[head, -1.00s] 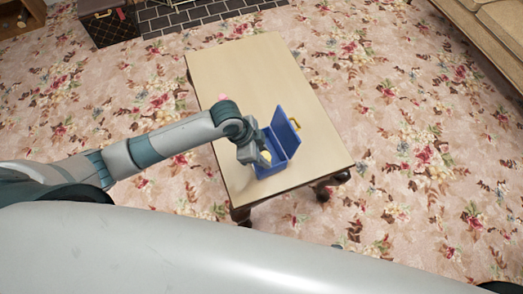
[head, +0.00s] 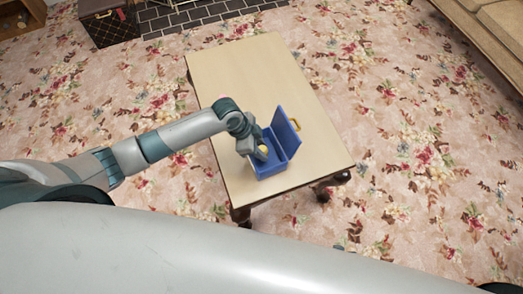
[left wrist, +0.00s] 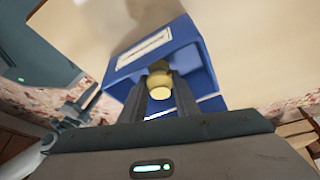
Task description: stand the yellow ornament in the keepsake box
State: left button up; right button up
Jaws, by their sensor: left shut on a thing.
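The blue keepsake box (head: 268,170) stands near the front end of the table with its lid (head: 287,132) open to the right; a yellow handle shows at the lid. It also fills the middle of the left wrist view (left wrist: 202,72). My left gripper (head: 260,153) is at the left part of the box opening. It is shut on the yellow ornament (head: 264,149), which shows between the two fingers in the left wrist view (left wrist: 160,86). The ornament's lower end is hard to make out, and I cannot tell if it touches the box floor. My right gripper is out of view.
The pale wooden table (head: 235,65) is clear toward its far end. Flowered carpet (head: 410,150) surrounds it. A dark patterned case (head: 108,24) stands at the back left, and a beige sofa (head: 490,30) at the top right.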

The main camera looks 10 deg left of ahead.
pick_arm(q)
jog(key=shift+f, duration=0.75)
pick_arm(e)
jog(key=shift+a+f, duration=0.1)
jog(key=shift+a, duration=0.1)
pick_arm(q)
jog(key=shift+f, duration=0.1)
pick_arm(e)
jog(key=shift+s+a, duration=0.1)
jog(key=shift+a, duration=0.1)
pick_arm(q)
jog(key=o, duration=1)
jog(key=shift+o, duration=0.2)
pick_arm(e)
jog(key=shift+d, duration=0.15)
